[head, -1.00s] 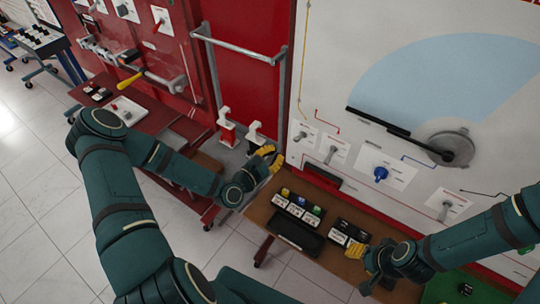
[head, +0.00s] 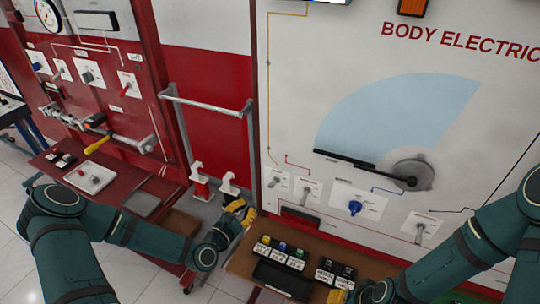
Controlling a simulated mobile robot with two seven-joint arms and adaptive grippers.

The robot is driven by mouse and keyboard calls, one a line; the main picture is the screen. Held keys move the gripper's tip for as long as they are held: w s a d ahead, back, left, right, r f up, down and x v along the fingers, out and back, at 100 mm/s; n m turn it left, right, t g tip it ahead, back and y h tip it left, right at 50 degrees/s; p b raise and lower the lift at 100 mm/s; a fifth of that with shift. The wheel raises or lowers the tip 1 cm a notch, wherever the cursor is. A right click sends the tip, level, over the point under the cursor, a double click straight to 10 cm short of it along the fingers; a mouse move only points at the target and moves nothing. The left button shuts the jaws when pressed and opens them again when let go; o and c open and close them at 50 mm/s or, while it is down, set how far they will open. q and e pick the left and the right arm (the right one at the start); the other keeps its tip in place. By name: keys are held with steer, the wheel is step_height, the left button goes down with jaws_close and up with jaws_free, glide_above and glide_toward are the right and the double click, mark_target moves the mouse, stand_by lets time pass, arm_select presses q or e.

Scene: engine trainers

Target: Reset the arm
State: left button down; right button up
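The black wiper arm (head: 345,159) lies across the lower edge of a light-blue fan-shaped area on the white panel. Its right end joins a round grey pivot (head: 412,174). Below it are a blue knob (head: 355,208) and grey toggle switches, one of them left of the knob (head: 306,194) and one right of it (head: 419,233). My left gripper (head: 240,213), with yellow fingers, is at the left end of the brown bench, apart from the wiper arm. My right gripper (head: 340,296) is at the bottom edge, mostly cut off. Neither finger gap shows clearly.
A brown bench (head: 240,262) below the panel carries small labelled blocks (head: 283,250) and a black tray (head: 282,279). A red trainer board (head: 95,95) with switches, a gauge and a yellow-handled tool (head: 98,143) stands at left. A grey rail (head: 205,105) sticks out between the panels.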

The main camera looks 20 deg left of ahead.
arm_select(q)
steer(key=s+d+f+m+g+b, duration=0.2)
steer(key=s+d+f+m+g, duration=0.1)
steer(key=d+f+m, duration=0.1)
steer(key=s+d+f+m+g+b, duration=0.2)
steer(key=s+d+f+m+g, duration=0.2)
steer(key=f+m, duration=0.2)
steer(key=s+d+f+m+g+b, duration=0.2)
steer(key=s+d+f+m+g, duration=0.1)
steer(key=m, duration=0.5)
steer(key=shift+s+d+f+g+h, duration=0.2)
steer(key=shift+s+f+g, duration=0.1)
steer(key=shift+f, duration=0.4)
steer(key=shift+s+d+f+g+h, duration=0.2)
steer(key=shift+s+f, duration=0.1)
steer(key=shift+f, duration=0.35)
steer(key=s+f+m+g+y+b, duration=0.1)
steer(key=s+f+m+g+b, duration=0.1)
steer(key=s+m, duration=0.4)
steer(key=shift+s+f+m+g+y+b, duration=0.25)
steer(key=shift+f+m+g+y+b, duration=0.2)
steer(key=shift+m+g, duration=0.35)
steer(key=shift+a, duration=0.1)
